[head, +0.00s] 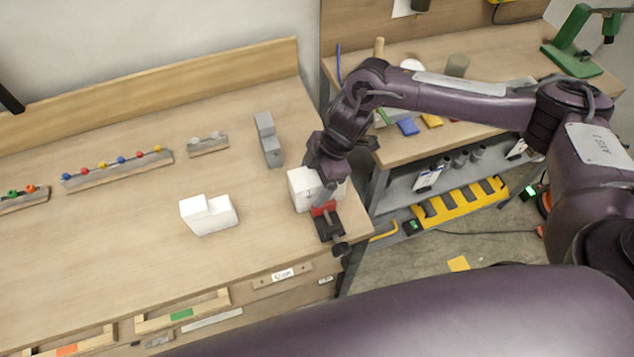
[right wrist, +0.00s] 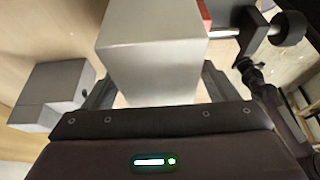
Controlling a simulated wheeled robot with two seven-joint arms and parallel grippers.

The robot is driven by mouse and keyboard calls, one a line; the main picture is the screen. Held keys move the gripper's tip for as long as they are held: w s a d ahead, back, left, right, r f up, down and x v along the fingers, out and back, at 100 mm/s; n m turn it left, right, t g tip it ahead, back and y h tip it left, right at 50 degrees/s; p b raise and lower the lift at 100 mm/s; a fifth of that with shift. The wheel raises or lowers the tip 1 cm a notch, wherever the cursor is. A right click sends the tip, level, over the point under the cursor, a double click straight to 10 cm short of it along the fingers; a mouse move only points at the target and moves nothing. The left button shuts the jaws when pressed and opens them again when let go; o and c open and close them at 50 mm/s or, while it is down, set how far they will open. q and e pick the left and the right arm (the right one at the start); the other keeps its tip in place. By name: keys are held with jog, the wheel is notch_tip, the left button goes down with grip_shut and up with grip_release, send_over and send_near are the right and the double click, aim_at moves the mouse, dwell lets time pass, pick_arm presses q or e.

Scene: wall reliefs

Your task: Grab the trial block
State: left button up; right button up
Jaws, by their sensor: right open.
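A white block (head: 301,188) stands near the right end of the wooden workbench, beside a small red and black vise (head: 327,221). I cannot tell for sure that it is the trial block. My right gripper (head: 323,181) is over this block and partly hides it. In the right wrist view the pale block (right wrist: 152,68) lies between the spread fingers of my open right gripper (right wrist: 157,85). Contact with the fingers cannot be made out. A second white block (head: 209,215), stepped, stands apart to the left. My left gripper is not in view.
A rail with coloured knobs (head: 117,169) lies farther left. A second bench (head: 405,147) with a lower shelf stands to the right. The bench's front left is clear.

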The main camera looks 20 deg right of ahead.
jog(key=c, duration=1.1)
jog(key=shift+w, duration=0.1)
jog(key=shift+c, duration=1)
jog(key=shift+r, duration=0.15)
